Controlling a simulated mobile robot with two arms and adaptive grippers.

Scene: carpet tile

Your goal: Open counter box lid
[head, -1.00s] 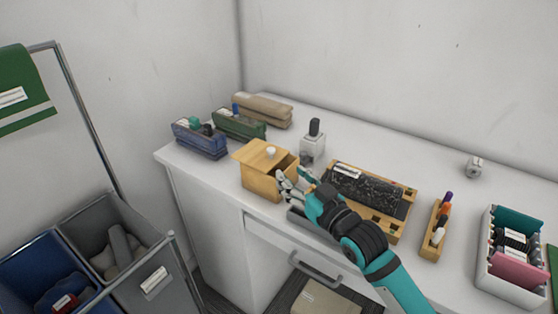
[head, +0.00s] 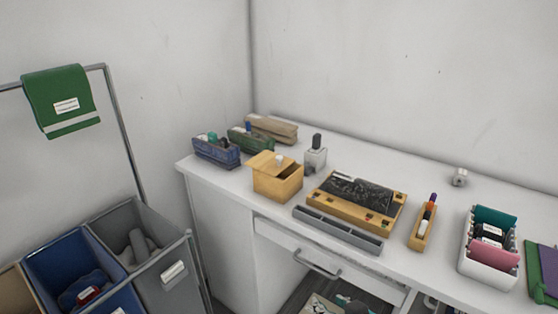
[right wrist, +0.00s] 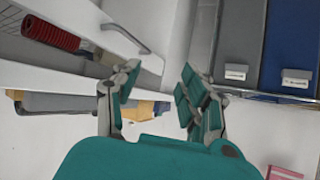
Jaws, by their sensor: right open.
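The wooden counter box (head: 278,186) stands on the white counter near its left end. Its lid (head: 264,163), with a pale knob (head: 279,160), is displaced to the left and overhangs the box's left side. A dark opening shows at the right of the box top. My left gripper is in neither current view.
A grey tray (head: 338,230) lies along the counter's front edge, before a wooden board (head: 345,213) with a black pad. Blue (head: 217,154) and green holders stand left. Grey (head: 165,265) and blue bins are at left.

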